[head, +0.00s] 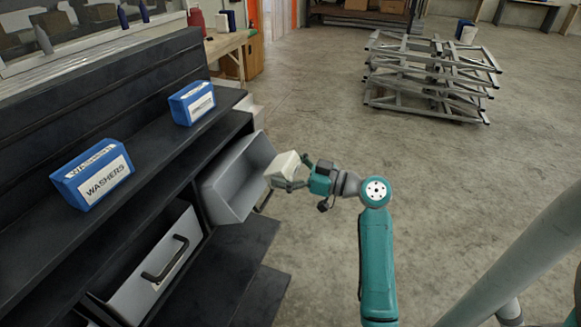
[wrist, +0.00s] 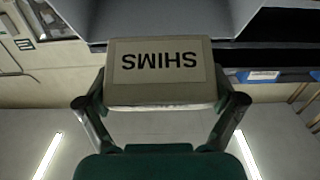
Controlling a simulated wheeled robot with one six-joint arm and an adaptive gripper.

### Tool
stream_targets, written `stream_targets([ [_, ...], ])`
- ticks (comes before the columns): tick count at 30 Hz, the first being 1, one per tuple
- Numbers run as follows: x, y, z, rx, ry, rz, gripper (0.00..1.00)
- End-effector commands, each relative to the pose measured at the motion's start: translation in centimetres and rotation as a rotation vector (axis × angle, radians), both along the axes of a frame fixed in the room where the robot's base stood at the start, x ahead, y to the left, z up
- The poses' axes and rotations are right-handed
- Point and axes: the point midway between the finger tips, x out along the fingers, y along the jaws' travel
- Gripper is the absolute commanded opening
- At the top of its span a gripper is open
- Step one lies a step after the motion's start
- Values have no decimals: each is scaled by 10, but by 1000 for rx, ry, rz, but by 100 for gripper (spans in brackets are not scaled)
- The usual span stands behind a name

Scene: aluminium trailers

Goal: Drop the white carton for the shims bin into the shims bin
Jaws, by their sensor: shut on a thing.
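A white carton (head: 284,164) is in my gripper (head: 292,180), held up at the right edge of a grey open bin (head: 222,192). The wrist view shows the carton (wrist: 160,58) with "SHIMS" on its face, upside down in the picture. The two fingers of my gripper (wrist: 162,98) are shut on its sides. The grey bin is tipped out of the black rack, its mouth facing up and right, and looks empty where I see inside. No label on this bin is visible. Its grey wall (wrist: 150,15) shows behind the carton in the wrist view.
A second grey bin (head: 150,270) with a black handle sits lower left in the black rack (head: 130,95). Two blue boxes stand on the rack's shelf, a washers box (head: 92,175) and another (head: 192,103). Metal frames (head: 430,75) are stacked behind.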

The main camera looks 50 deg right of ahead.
Motion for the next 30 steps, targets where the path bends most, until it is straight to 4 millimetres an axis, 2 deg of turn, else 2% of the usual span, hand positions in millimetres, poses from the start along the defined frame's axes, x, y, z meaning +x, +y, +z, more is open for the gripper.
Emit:
stream_targets([
  [30,49,18,-32,1,0,0,55],
])
